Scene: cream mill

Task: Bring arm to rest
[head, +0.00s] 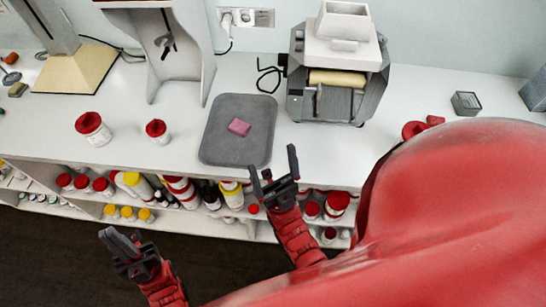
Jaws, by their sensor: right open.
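My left gripper (120,240) is at the lower left, over the dark floor in front of the shelf. It holds nothing that I can see, and its fingers look close together, so I cannot tell if they are shut. My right gripper (274,168) is open and empty, with its two dark fingers spread apart. It appears in front of the counter's front edge, just below and right of the grey tray (218,150).
Many bottles and jars fill the shelves under the white counter (50,125). A small dark box (466,103) sits at the right.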

